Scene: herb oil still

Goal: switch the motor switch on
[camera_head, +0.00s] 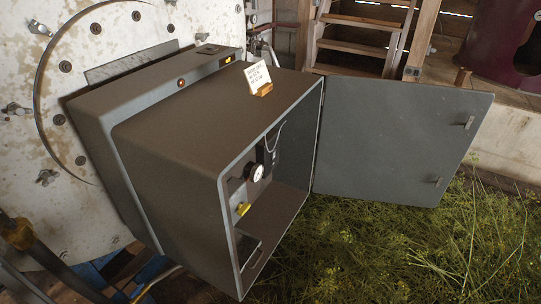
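A grey metal control box (170,135) stands in the middle, tilted in the picture, with its door (400,140) swung wide open to the right. Inside are a round white-faced dial (256,172), a dark box with a cable (269,153) and a small yellow handle-like part (243,209). No label inside is readable, so I cannot tell which part is the motor switch or its position. The box's near wall hides part of the inside.
A small card in a wooden holder (258,78) stands on top of the box. A pale round-flanged metal vessel (110,50) is at left. Cut green herbs (400,250) cover the ground below the door. Wooden steps (355,45) stand behind.

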